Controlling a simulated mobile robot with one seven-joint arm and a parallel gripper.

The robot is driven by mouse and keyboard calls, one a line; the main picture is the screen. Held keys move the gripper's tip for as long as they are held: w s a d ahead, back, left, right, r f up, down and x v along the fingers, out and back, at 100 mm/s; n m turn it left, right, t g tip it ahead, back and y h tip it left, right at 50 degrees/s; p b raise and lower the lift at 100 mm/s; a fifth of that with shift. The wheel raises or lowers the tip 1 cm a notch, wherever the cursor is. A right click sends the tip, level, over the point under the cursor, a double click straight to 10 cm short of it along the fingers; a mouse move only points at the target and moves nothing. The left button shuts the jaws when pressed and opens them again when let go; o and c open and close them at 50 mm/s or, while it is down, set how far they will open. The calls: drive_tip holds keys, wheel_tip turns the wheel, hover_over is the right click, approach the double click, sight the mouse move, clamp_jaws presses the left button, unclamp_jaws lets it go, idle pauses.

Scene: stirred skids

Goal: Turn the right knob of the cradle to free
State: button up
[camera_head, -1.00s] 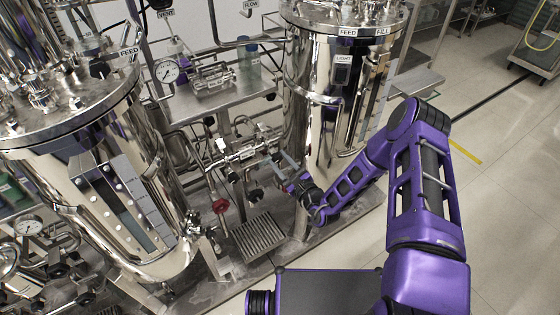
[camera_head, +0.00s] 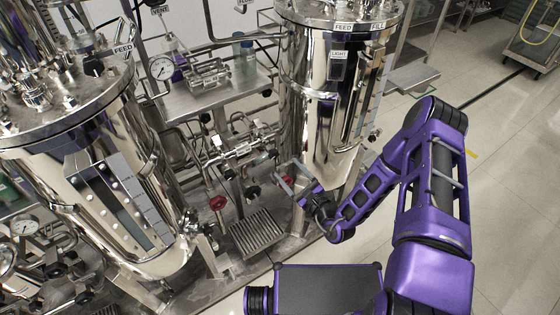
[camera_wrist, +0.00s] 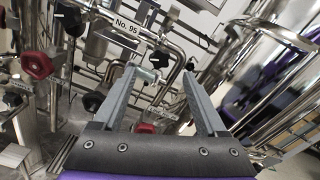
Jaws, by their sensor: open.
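My gripper (camera_head: 281,176) is open and empty. It hangs in front of the piping between the two steel tanks; its grey fingers (camera_wrist: 160,78) reach forward in the wrist view. Beyond and between them, a valve body with a pale green barrel (camera_wrist: 150,74) shows, and a red knob (camera_wrist: 146,128) sits lower. A dark knob (camera_wrist: 93,102) is left of the left finger. In the head view, a red knob (camera_head: 217,203) and a black knob (camera_head: 252,192) are left of and below the gripper. I cannot tell which part is the cradle or its right knob.
The right tank (camera_head: 325,90) stands close behind my gripper, the left tank (camera_head: 90,190) farther left. A steel shelf (camera_head: 190,103) carries a small metal device (camera_head: 208,76) and bottles. A grating (camera_head: 258,232) lies on the skid below. Open floor (camera_head: 505,200) is at right.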

drive_tip(key=v, duration=1)
